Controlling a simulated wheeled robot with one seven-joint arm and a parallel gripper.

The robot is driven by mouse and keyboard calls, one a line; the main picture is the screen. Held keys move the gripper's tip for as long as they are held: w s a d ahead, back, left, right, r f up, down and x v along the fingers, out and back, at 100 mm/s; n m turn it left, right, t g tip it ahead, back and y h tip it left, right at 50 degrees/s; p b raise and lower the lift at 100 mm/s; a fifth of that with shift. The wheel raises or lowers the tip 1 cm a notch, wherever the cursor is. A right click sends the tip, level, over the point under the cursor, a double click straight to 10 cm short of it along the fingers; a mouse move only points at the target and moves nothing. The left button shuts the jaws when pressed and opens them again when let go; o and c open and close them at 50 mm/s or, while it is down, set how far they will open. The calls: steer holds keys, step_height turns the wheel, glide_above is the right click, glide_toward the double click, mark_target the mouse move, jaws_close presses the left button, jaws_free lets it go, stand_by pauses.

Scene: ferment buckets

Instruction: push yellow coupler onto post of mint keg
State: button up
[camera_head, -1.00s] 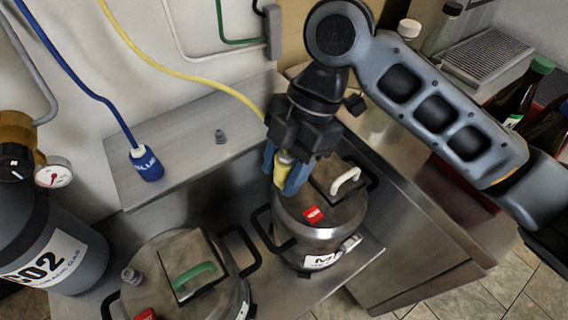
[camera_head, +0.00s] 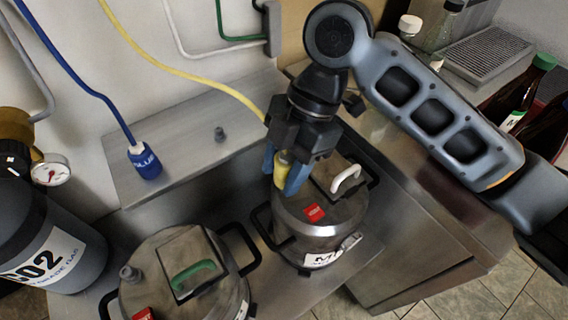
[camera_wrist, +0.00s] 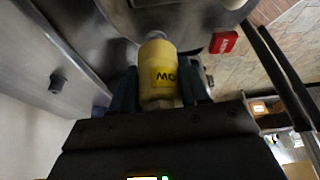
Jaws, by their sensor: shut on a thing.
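My gripper (camera_head: 284,176) is shut on the yellow coupler (camera_head: 283,165), which hangs from a yellow hose. It holds the coupler upright at the left part of the lid of the mint keg (camera_head: 318,235), a steel keg with a white handle and a label starting with M. In the wrist view the coupler (camera_wrist: 158,72) sits between the fingers, with part of its lettering showing. A grey post end (camera_wrist: 157,36) shows just beyond the coupler's tip. I cannot tell whether coupler and post touch. The post is hidden in the head view.
A second keg (camera_head: 180,245) with a green handle and a bare grey post stands at front left. A blue coupler (camera_head: 146,161) stands on the steel shelf (camera_head: 185,165), near another small grey post (camera_head: 219,134). A CO2 cylinder (camera_head: 45,240) is at far left.

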mark_target(278, 162)
steer(key=shift+f+b, duration=0.75)
steer(key=shift+f, duration=0.4)
stand_by(2.4)
steer(key=o, duration=1.7)
steer(key=shift+r, duration=0.1)
steer(key=shift+r+p, duration=2.95)
steer(key=shift+r, duration=0.75)
